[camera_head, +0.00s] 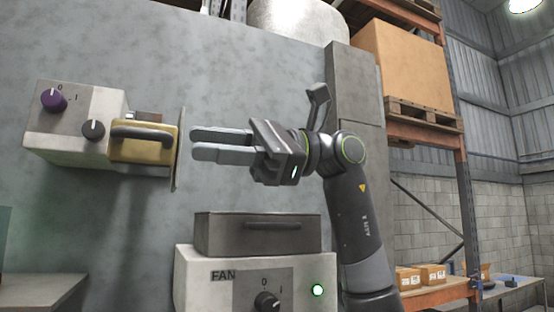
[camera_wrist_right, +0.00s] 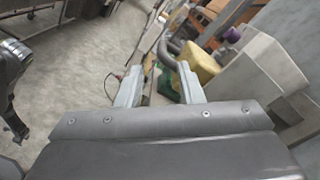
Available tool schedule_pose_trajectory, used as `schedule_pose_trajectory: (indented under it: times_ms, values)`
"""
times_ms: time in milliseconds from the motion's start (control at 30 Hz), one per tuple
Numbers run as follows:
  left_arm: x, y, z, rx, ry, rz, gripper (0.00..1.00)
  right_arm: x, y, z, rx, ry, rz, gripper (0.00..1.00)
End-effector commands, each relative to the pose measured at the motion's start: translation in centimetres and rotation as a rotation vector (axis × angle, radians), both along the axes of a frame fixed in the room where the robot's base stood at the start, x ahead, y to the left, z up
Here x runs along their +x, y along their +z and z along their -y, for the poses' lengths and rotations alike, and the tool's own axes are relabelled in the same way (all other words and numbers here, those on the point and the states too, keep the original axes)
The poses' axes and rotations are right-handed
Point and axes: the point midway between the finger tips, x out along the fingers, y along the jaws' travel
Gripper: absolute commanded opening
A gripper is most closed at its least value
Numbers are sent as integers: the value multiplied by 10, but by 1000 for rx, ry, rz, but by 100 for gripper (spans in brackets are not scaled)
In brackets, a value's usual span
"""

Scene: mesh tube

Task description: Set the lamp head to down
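No part in view is clearly marked as the lamp head. A yellow block (camera_head: 157,152) with a dark curved handle (camera_head: 140,133) sticks out from a pale wall box (camera_head: 75,110) at the left; whether it is the lamp head, I cannot tell. A thin plate (camera_head: 179,150) stands at its right end. My right gripper (camera_head: 193,143) points left, just right of this plate, its fingers apart and empty. In the right wrist view the open fingers (camera_wrist_right: 160,68) point toward the yellow block (camera_wrist_right: 203,62).
The wall box has a purple knob (camera_head: 54,100) and a dark knob (camera_head: 94,130). Below my right gripper, a white FAN box (camera_head: 215,292) has a dark knob (camera_head: 267,301) and a lit green light (camera_head: 318,290). A dark box with a handle (camera_head: 225,232) sits on top.

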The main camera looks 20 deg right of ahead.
Motion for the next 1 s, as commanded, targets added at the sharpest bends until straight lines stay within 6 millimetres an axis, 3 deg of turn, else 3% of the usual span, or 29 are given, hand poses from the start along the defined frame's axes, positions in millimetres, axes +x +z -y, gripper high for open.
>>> schedule_pose_trajectory:
  times_ms: [33,200,400,1000]
  values:
    - [0,-7,-1,1,0,0,52,0,-3,15,2,-6,0,34]
    - [0,-15,3,-3,1,0,52,-4,1,52,4,-1,5,34]
    - [1,-19,6,-7,2,2,52,-6,4,79,5,4,9,34]
    - [0,-19,1,-1,0,0,52,-7,5,86,5,7,11,34]
